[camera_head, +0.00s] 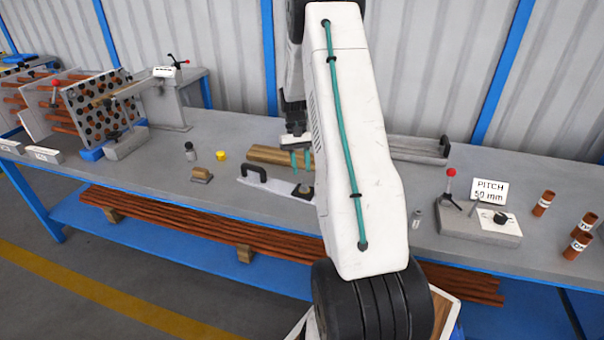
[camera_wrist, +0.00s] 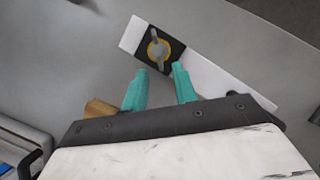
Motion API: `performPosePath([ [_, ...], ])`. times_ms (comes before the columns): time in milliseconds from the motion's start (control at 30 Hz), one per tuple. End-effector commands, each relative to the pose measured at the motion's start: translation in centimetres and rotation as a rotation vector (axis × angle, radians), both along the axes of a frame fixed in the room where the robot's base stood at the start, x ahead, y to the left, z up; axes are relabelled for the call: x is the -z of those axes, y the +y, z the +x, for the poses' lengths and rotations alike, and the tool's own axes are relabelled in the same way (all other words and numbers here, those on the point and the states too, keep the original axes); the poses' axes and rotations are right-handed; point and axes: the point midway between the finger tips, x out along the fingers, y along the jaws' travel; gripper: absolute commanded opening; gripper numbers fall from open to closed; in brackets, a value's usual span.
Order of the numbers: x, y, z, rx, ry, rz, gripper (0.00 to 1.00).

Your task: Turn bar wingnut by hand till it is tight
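The wingnut (camera_wrist: 155,54) is grey with two wings and sits over a yellow ring on a black square pad (camera_wrist: 174,47). The pad lies on a white bar (camera_wrist: 207,75), which also shows in the head view (camera_head: 274,184) with a black handle (camera_head: 253,172) at its left end. My gripper (camera_wrist: 159,68) has two teal fingers, spread apart with nothing between them. In the wrist view the wingnut lies just beyond the fingertips, apart from them in the picture. In the head view my arm hides the bar's right part.
A wooden block (camera_head: 270,155) lies behind the bar, with a small wooden piece (camera_head: 202,175) and a yellow cap (camera_head: 221,155) to the left. A fixture with a red-knobbed lever (camera_head: 451,173) stands at right. The bench (camera_head: 150,185) is bare at front left.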

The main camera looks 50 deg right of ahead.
Motion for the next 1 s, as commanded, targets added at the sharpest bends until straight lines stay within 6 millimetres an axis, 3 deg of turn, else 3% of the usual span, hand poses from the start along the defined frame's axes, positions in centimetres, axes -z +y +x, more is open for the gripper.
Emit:
performPosePath([
  [200,-3.2,-0.8,1.1,0.0,-0.001,-0.001,0.28],
  [333,-4.1,-1.0,1.4,0.0,-0.001,-0.001,0.28],
  [1000,-4.1,-0.9,1.4,0.011,0.004,-0.001,0.28],
])
